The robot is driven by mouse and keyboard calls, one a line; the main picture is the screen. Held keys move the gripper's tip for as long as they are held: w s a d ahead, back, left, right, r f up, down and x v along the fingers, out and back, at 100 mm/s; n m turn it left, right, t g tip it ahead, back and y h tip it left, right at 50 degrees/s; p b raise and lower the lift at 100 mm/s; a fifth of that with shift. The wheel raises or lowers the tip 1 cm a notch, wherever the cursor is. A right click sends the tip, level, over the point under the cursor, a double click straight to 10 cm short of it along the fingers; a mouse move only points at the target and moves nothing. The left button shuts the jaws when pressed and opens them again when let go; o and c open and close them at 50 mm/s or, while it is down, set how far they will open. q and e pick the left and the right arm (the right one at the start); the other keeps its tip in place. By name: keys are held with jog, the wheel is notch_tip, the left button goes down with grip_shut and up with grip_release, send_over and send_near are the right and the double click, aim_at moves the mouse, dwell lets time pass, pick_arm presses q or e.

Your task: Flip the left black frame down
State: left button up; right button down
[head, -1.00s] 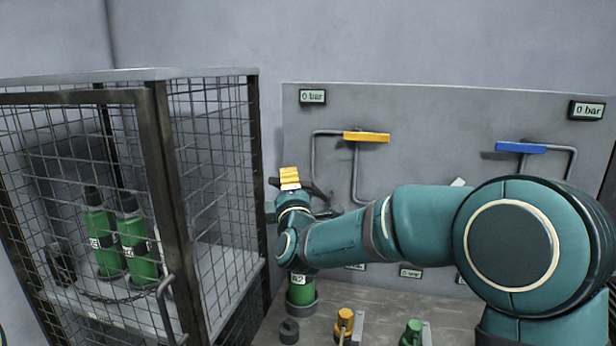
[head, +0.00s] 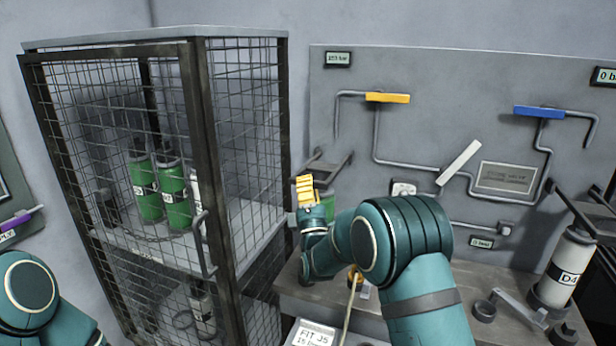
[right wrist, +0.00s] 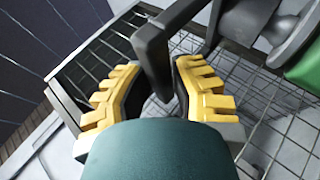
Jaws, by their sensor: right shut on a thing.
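The left black frame (head: 333,164) sticks out from the grey panel, above a green cylinder (head: 327,205) that my right arm partly hides. My right gripper (head: 306,188), with yellow ribbed fingers, is at the frame's near left end. In the right wrist view a dark bar of the frame (right wrist: 152,55) stands between the yellow fingers (right wrist: 158,88), and the gripper is shut on it. Only a rounded teal part of my left arm shows at the lower left of the head view; its gripper is out of view.
A mesh cage (head: 190,140) with green bottles stands close on the left. The panel (head: 440,75) carries yellow and blue handles and a white lever (head: 459,162). Another black frame (head: 585,213) is at the right, above a white D4 cylinder (head: 563,265). The bench (head: 400,325) lies below.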

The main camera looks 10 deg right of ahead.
jog(key=shift+w+d+f+y, duration=0.1)
jog(key=shift+d+f+y, duration=0.1)
jog(key=shift+f+y, duration=0.15)
